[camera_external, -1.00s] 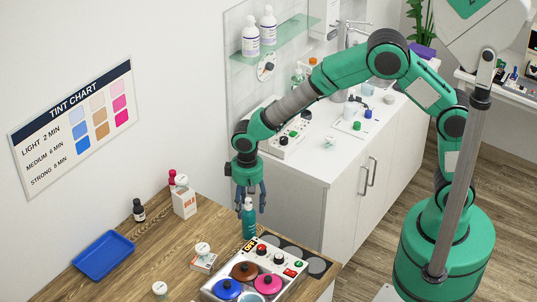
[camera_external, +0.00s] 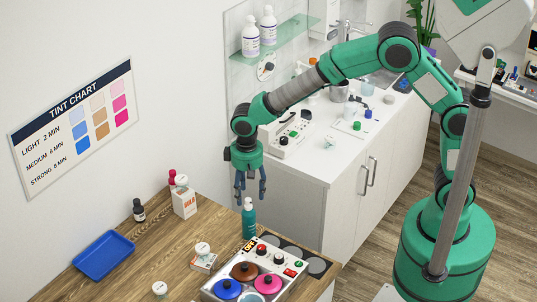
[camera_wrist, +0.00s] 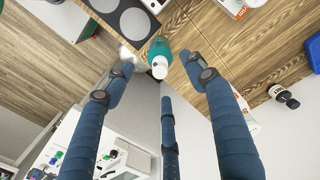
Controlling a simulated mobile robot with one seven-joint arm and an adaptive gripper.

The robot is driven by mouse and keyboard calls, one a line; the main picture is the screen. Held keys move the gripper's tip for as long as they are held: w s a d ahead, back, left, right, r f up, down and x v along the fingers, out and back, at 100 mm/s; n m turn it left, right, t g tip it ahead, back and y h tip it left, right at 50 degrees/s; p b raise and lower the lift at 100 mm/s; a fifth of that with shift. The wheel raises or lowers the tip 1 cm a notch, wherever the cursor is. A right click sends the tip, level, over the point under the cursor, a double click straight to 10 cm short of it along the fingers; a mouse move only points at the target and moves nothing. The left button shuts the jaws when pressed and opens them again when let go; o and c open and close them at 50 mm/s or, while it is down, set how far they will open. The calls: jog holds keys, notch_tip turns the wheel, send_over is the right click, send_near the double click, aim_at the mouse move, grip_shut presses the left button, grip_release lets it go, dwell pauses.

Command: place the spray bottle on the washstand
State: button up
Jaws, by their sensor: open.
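The teal spray bottle (camera_external: 249,222) with a pale top stands upright on the wooden counter, beside the box with colored lids. My gripper (camera_external: 250,193) hangs just above it, fingers pointing down, open and empty. In the wrist view the bottle (camera_wrist: 158,48) appears beyond the spread blue fingertips (camera_wrist: 158,78), with its white top facing the camera; it looks clear of the fingers. The washstand (camera_external: 312,168) is the white cabinet behind the counter, with a tap and basin toward its far end.
A white control box (camera_external: 287,135) and a tray with blue and green caps (camera_external: 355,127) occupy the washstand top, with bare patches between. A blue tray (camera_external: 103,255), dark bottle (camera_external: 139,211) and white carton (camera_external: 185,203) are on the wooden counter. A glass shelf (camera_external: 285,42) juts from the wall.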

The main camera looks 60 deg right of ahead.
dwell(0.4)
jog(key=s+d+r+t, duration=0.1)
jog(key=s+d+r, duration=0.4)
jog(key=d+r, duration=0.45)
jog(key=s+d+r+t, duration=0.2)
jog(key=s+d+r, duration=0.3)
jog(key=d+r, duration=0.4)
jog(key=s+d+r+t, duration=0.1)
jog(key=s+d+r, duration=0.1)
jog(key=s, duration=0.4)
jog(key=s+d+r, duration=0.2)
jog(key=s+d, duration=0.3)
jog(key=s, duration=0.2)
jog(key=s+d+r+t, duration=0.1)
jog(key=s+d+r, duration=0.1)
jog(key=s, duration=0.5)
jog(key=shift+d+r+n+t, duration=0.25)
jog(key=shift+d+n+t, duration=0.05)
jog(key=shift+d, duration=0.45)
jog(key=shift+o, duration=0.5)
jog(key=o, duration=0.4)
